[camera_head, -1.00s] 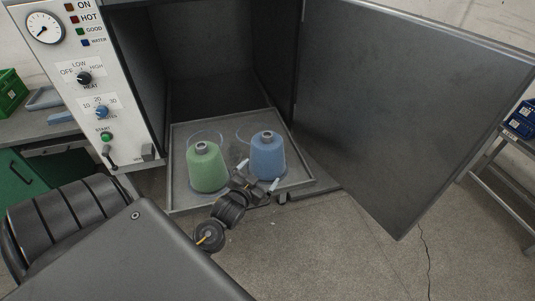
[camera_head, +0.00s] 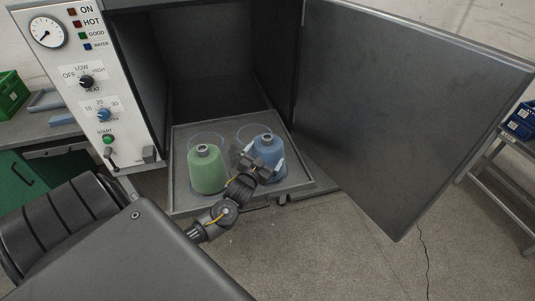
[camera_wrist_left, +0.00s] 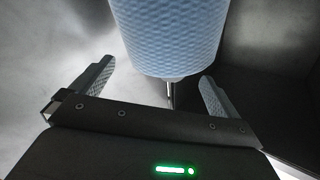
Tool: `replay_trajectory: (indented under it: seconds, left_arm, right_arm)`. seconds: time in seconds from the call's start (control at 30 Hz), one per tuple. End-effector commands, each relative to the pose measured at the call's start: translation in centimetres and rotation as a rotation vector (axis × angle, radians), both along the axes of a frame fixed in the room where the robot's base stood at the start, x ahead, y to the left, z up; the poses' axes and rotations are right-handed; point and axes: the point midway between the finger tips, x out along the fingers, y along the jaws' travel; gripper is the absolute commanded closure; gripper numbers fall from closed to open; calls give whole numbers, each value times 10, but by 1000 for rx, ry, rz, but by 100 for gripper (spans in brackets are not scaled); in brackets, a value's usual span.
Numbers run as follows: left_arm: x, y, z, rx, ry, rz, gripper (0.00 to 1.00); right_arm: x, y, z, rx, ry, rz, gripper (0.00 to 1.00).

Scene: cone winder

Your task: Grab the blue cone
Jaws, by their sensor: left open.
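The blue cone (camera_head: 266,145) stands upright on the right part of the pulled-out tray (camera_head: 185,206) in front of the open chamber. The green cone (camera_head: 207,171) stands to its left on the same tray. My left gripper (camera_head: 262,158) is open in front of the blue cone and hides part of it. In the left wrist view the blue cone (camera_wrist_left: 168,35) fills the top middle, just beyond and between the two open fingers (camera_wrist_left: 155,85). Nothing is between the fingers except a thin metal post below the cone. My right gripper does not show.
The open chamber door (camera_head: 400,105) stands to the right of the tray. The control panel (camera_head: 90,85) is to the left. A green crate (camera_head: 10,93) and blue bins (camera_head: 522,120) are at the sides. The floor in front of the tray is clear.

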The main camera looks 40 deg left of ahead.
Motion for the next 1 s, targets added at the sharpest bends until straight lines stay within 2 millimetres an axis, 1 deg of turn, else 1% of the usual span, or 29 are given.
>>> replay_trajectory:
  seconds: [0.03, 0.13, 0.3, 0.4, 0.6, 0.67, 1.0]
  left_arm:
    - [7, 1, 4, 0, 0, 1, 0]
    - [22, 4, 6, 0, -1, 1, 0]
    - [41, 8, 1, -1, 0, 0, 0]
    - [45, 10, -1, -1, 1, -1, 0]
    - [45, 10, -1, -1, 1, -1, 0]
    - [45, 10, -1, -1, 1, -1, 7]
    - [45, 10, -1, -1, 0, 0, 51]
  right_arm:
    - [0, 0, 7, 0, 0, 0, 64]
    - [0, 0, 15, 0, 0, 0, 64]
    - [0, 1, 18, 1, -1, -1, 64]
    - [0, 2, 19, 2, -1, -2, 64]
    - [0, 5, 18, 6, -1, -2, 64]
    - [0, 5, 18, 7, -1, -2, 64]
    - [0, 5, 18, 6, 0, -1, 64]
